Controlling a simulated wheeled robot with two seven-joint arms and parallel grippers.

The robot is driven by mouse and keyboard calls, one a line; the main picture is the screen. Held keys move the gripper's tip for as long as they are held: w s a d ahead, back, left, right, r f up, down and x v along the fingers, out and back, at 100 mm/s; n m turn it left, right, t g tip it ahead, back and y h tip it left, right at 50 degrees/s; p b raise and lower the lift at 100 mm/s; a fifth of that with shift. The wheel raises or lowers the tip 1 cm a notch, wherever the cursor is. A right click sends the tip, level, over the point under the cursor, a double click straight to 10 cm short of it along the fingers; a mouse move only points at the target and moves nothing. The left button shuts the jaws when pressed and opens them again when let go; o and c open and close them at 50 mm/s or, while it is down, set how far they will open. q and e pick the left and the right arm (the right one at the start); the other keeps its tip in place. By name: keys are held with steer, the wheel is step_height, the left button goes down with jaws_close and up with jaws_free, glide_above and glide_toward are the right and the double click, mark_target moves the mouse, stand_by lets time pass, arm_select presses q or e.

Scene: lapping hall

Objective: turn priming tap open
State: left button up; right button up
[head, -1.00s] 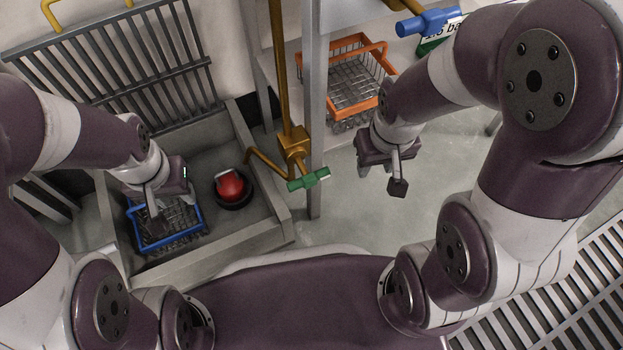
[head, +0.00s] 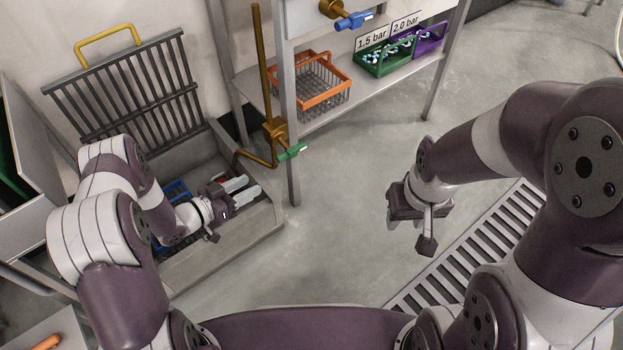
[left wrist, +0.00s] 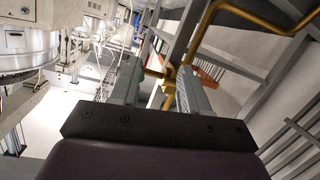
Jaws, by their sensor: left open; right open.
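A tap with a green handle (head: 292,152) sits low on the brass pipe (head: 262,75), beside a shelf leg. Its handle sticks out to the right, across the line of the upright pipe. My left gripper (head: 250,188) is open and empty over the sump, below and left of the green handle and apart from it. In the left wrist view the brass valve and pipe (left wrist: 169,82) show between the open fingers, at a distance; the green handle is not clear there. My right gripper (head: 412,227) is open and empty over the floor.
A blue-handled tap (head: 353,20) is higher up on the bench. An orange basket (head: 322,98), a green crate (head: 385,62) and a purple crate (head: 430,40) stand on the shelf. The left arm partly hides a blue basket (head: 176,189) in the sump (head: 235,248).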

mark_target(289, 150)
arm_select(q)
steer(key=w+d+r+h+b, duration=0.1)
steer(key=w+d+b, duration=0.1)
steer(key=d, duration=0.1)
steer(key=w+d+r+b, duration=0.1)
steer(key=w+d, duration=0.1)
steer(key=d, duration=0.2)
steer(key=w+d+r+h+b, duration=0.1)
steer(key=w+d+r+b, duration=0.1)
steer(key=d, duration=0.1)
steer(key=shift+w+d+m+t+h+b, duration=0.3)
steer(key=shift+w+m+b, duration=0.05)
steer(key=shift+m, duration=0.05)
steer(key=shift+w+d+r, duration=0.2)
steer(key=shift+w+d, duration=0.15)
steer(key=shift+d, duration=0.1)
jaws_close()
